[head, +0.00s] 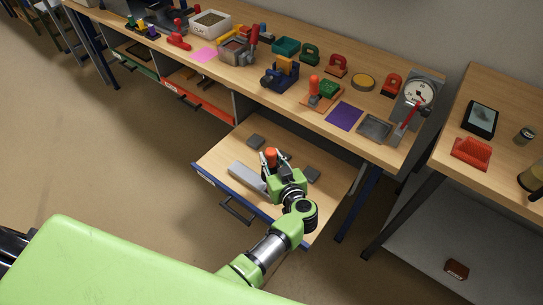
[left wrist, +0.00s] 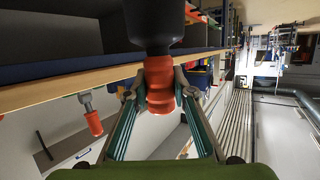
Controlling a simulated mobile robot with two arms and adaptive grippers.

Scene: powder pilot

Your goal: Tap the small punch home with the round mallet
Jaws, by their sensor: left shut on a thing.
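My left gripper (head: 271,160) is over the open drawer (head: 222,150). Its fingers are shut around an orange-red part in the head view. In the left wrist view the two fingers (left wrist: 158,98) close on the orange grip of a tool with a thick black cylindrical end, which looks like the round mallet (left wrist: 158,82). A second, smaller orange-handled tool with a thin metal shaft, perhaps the small punch (left wrist: 92,120), shows at the left of the left wrist view, apart from the fingers. I cannot tell what bears it. My right gripper is not in view.
A long light grey block (head: 245,177) and dark grey blocks (head: 256,141) lie in the drawer. The bench (head: 290,108) above is crowded: a blue vise (head: 280,77), a purple sheet (head: 344,116), a dial gauge (head: 419,94). A side table (head: 490,100) stands right.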

